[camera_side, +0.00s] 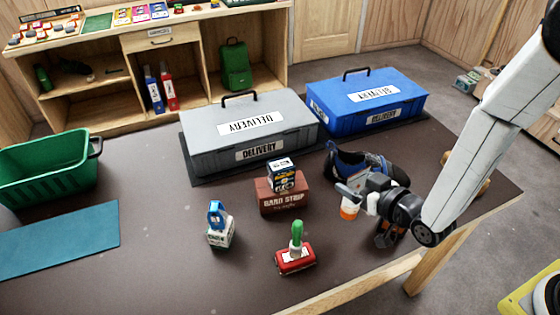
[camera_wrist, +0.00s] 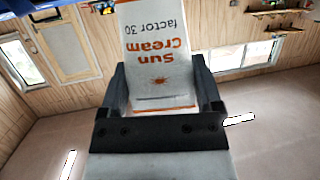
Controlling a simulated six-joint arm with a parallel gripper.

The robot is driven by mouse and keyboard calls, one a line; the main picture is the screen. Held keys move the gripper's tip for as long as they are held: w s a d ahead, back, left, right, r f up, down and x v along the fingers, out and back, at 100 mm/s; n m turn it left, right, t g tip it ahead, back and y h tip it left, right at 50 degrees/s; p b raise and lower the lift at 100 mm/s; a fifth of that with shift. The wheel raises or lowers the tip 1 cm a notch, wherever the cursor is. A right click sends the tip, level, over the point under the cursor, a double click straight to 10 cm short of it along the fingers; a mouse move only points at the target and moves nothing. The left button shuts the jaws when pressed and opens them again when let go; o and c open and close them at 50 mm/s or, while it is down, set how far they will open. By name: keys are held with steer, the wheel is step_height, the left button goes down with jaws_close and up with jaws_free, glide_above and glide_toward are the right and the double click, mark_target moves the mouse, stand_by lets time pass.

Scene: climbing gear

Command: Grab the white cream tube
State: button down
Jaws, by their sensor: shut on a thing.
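The white cream tube (camera_wrist: 158,55) fills the upper middle of the wrist view, with orange "Sun cream" lettering and "factor 30". It sits between the two dark fingers of my gripper (camera_wrist: 163,88), which are shut on it. In the side view, my gripper (camera_side: 362,194) is above the right part of the table. The tube's orange and white end (camera_side: 349,211) shows below the fingers, and the rest of it is mostly hidden there. The tube looks held clear of the table, in front of a blue shoe.
The blue shoe (camera_side: 345,166) lies right behind my gripper. Grey (camera_side: 205,150) and blue (camera_side: 325,100) delivery boxes stand behind.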

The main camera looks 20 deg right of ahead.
steer(key=shift+r, duration=0.45)
stand_by(0.5)
